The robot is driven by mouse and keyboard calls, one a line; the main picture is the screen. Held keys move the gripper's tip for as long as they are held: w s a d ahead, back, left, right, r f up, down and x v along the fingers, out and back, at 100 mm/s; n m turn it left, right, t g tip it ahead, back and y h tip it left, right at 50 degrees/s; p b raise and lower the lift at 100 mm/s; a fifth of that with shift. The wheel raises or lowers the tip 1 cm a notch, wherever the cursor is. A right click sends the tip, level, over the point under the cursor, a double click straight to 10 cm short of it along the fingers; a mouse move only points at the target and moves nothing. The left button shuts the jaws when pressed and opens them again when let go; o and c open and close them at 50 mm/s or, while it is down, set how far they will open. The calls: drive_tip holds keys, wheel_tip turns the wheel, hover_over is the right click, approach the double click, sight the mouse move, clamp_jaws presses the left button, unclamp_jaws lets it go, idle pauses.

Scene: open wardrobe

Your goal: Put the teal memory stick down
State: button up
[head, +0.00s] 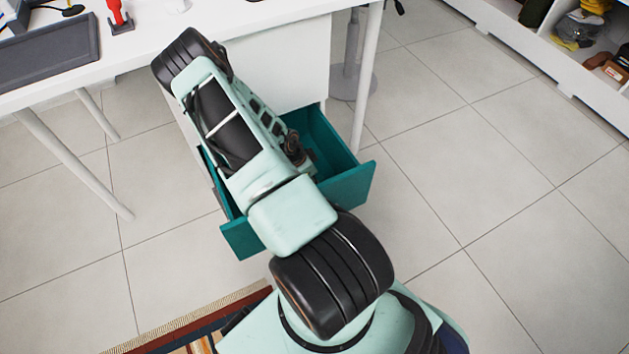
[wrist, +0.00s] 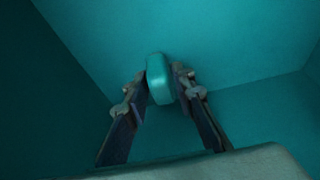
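The teal memory stick (wrist: 159,78) shows in the wrist view as a small, light teal, rounded block. It sits between the two fingertips of my gripper (wrist: 160,84), which press against its left and right sides. The surfaces around it are the teal inside of an open drawer (wrist: 255,125). In the head view the teal drawer (head: 352,184) is pulled out under the white desk, with my arm across it. The stick cannot be made out in the head view. The gap between the stick and the drawer bottom is hard to judge.
The white desk (head: 135,50) stands at upper left with a dark tray (head: 45,52) and a red-handled item (head: 116,14) on it. A striped rug (head: 205,318) lies at lower left. The tiled floor at right is clear.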

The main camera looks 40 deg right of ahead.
drive_tip(key=shift+o, duration=0.9)
drive_tip(key=shift+r, duration=0.15)
drive_tip(key=p+v, duration=0.3)
drive_tip(key=v, duration=0.9)
drive_tip(key=shift+p, duration=0.3)
